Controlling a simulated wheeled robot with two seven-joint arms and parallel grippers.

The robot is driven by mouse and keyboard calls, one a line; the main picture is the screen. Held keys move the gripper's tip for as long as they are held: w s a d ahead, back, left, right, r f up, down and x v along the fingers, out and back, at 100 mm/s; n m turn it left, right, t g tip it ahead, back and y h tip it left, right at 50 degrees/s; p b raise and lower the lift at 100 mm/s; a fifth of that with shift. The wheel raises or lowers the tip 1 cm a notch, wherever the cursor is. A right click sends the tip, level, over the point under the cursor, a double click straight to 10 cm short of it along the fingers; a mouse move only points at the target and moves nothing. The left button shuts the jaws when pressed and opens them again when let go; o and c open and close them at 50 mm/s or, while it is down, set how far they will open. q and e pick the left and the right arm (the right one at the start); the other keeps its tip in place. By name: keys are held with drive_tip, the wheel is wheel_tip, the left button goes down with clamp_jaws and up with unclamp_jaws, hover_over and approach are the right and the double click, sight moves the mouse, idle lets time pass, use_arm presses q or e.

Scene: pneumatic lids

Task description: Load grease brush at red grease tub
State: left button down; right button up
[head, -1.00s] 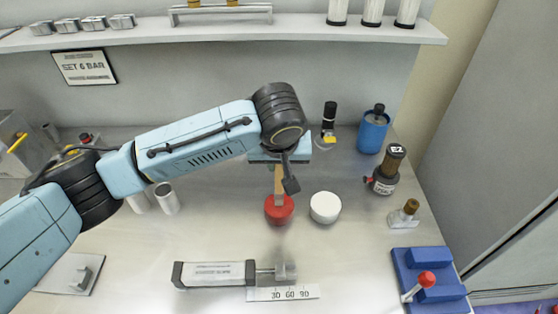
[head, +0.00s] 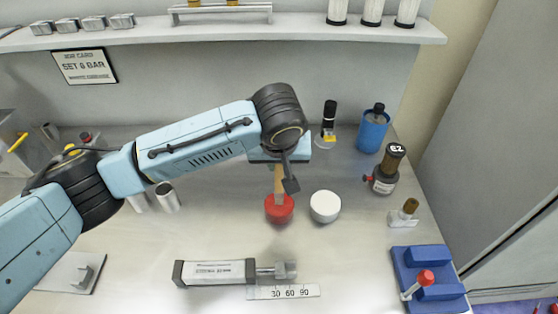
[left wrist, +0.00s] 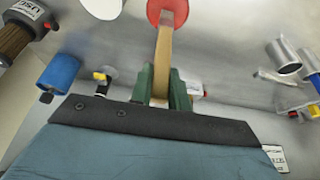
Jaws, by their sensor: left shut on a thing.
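The red grease tub (head: 280,211) stands on the bench in the middle of the head view, left of a white tub (head: 325,206). The brush (head: 279,182) has a flat wooden handle and points down at the red tub. In the left wrist view the brush handle (left wrist: 162,60) runs from my left gripper (left wrist: 161,85) to the red tub (left wrist: 168,10). The green fingers are shut on the handle. The brush's lower end is over or in the tub; contact with the grease cannot be made out. My right gripper is not in view.
A cylinder (head: 215,273) lies in front, beside a scale marked 30 60 90 (head: 283,292). A blue bottle (head: 372,131), a dark canister (head: 388,170) and a blue block with a red-knobbed lever (head: 418,258) stand at right. Bare bench lies between the tubs and the cylinder.

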use_arm(q)
drive_tip(key=shift+s+f+p, duration=0.1)
drive_tip(key=shift+f+p, duration=0.05)
drive_tip(key=shift+p, duration=0.2)
idle(1.4)
wheel_tip(320, 180, up, 7)
drive_tip(key=p, duration=0.8)
drive_tip(key=shift+r+p, duration=0.2)
drive_tip(key=shift+p, duration=0.2)
drive_tip(key=shift+f, duration=0.1)
idle(0.4)
